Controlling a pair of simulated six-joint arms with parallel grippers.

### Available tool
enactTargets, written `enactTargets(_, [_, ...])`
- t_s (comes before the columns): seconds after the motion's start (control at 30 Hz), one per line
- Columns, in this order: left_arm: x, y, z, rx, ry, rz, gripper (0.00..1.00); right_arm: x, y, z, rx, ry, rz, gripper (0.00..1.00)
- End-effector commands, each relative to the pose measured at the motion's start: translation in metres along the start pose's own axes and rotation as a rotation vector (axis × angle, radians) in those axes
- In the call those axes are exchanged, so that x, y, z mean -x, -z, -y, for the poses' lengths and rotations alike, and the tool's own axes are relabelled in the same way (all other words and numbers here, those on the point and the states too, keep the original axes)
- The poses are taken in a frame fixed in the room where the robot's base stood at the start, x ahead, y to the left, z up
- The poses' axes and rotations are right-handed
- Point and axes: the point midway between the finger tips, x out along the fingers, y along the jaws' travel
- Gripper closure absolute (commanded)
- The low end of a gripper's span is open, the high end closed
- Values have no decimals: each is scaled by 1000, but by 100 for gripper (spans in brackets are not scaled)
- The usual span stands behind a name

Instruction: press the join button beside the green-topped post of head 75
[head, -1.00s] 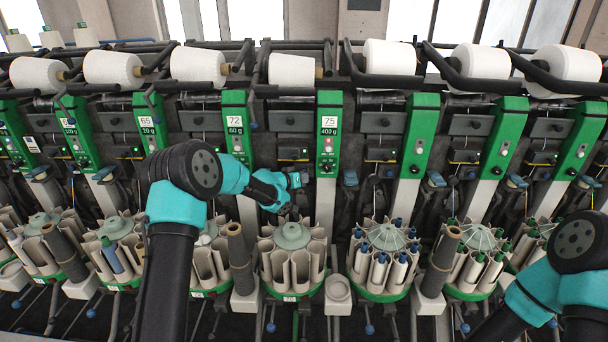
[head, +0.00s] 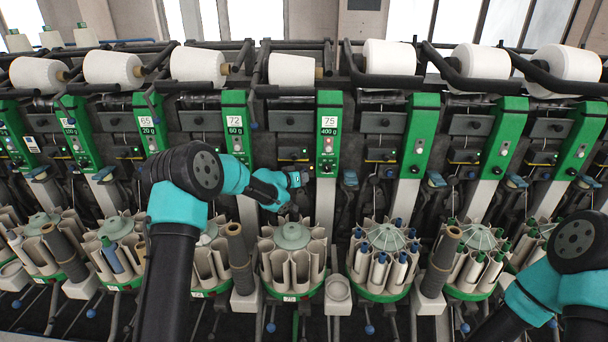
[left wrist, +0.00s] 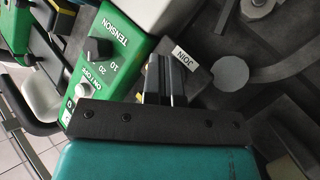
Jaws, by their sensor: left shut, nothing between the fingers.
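The green-topped post of head 75 (head: 328,140) stands at centre in the head view, with its 75 and 400 g labels. My left gripper (head: 304,179) is just left of this post, small and partly hidden by its own wrist. In the left wrist view the left gripper's fingers (left wrist: 158,64) are shut and empty, in front of a grey plate marked JOIN (left wrist: 180,54). The fingers hide part of this plate, and I cannot make out the button or whether they touch it. The green post side with its TENSION knob (left wrist: 99,49) is left of the fingers. My right gripper is out of view.
A round grey disc (left wrist: 230,73) lies right of the fingers in the left wrist view. Below the left gripper stands a round magazine of open tubes (head: 291,237). White yarn cones (head: 291,69) line the top.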

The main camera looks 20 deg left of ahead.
Motion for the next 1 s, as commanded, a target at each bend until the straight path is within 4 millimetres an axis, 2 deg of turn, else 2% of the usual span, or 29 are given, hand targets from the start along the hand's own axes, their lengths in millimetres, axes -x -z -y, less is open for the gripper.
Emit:
enactTargets(0.4, [12,-8,-8,1,0,0,100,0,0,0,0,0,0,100])
enactTargets(0.8, [13,-9,-9,0,0,0,100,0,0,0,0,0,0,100])
enactTargets(1.0, [22,-14,-16,0,-1,-1,100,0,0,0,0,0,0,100])
